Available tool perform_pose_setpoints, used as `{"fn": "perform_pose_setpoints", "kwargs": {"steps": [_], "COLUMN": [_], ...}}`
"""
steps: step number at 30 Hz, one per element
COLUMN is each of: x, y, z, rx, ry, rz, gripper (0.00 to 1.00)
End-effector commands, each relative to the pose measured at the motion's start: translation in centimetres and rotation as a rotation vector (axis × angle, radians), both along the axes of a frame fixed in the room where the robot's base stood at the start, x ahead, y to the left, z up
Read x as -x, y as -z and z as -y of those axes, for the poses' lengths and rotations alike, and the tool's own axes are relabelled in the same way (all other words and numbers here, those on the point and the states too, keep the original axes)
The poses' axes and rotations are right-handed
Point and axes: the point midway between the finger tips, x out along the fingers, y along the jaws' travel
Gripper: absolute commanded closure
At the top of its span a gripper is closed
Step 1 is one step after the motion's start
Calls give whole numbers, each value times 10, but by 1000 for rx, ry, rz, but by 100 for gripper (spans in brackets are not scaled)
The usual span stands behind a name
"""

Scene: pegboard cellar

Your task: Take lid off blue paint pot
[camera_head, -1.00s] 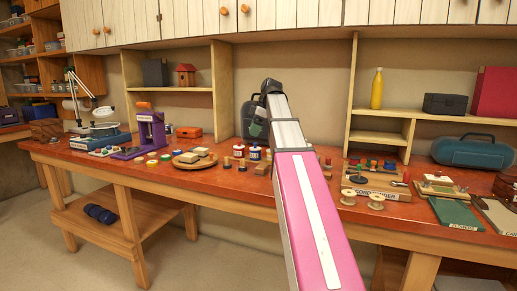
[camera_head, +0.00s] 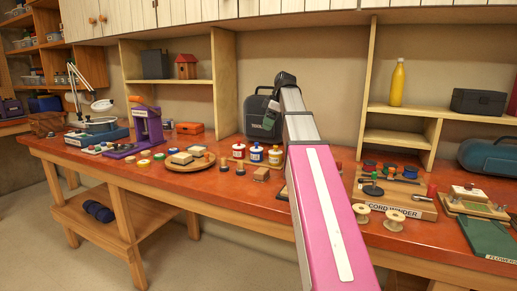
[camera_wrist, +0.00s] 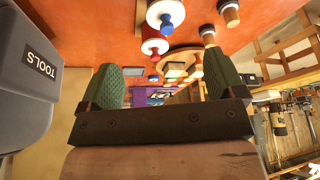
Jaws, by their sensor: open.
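The blue paint pot (camera_head: 256,154) stands on the red workbench in a short row, with the red paint pot (camera_head: 238,151) on its left and another pot (camera_head: 275,156) on its right. In the wrist view the blue pot (camera_wrist: 160,10) is at the top, partly cut off, with a blue knob (camera_wrist: 166,20) on it. The red pot (camera_wrist: 152,46) is near it. My gripper (camera_wrist: 160,76) is open and empty, its green pads wide apart. It is beyond and above the row of pots, apart from them.
A dark case marked TOOLS (camera_wrist: 28,75) is close beside my gripper; it stands at the back of the bench (camera_head: 262,118). Stamps (camera_head: 261,174) and a round wooden board (camera_head: 186,165) are near the pots. Thread spools (camera_head: 393,220) and a cord winder (camera_head: 400,204) lie right.

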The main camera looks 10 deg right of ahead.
Motion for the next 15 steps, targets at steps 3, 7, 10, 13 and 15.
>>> {"fn": "perform_pose_setpoints", "kwargs": {"steps": [3,7,10,13,15], "x": [0,-1,-3,-3,-2], "y": [16,34,43,46,50], "z": [-7,-14,-18,-20,-24], "rx": [0,1,1,1,0], "ry": [0,1,1,1,0], "rz": [-1,-2,-2,-2,-1], "gripper": [12,12,12,12,12]}}
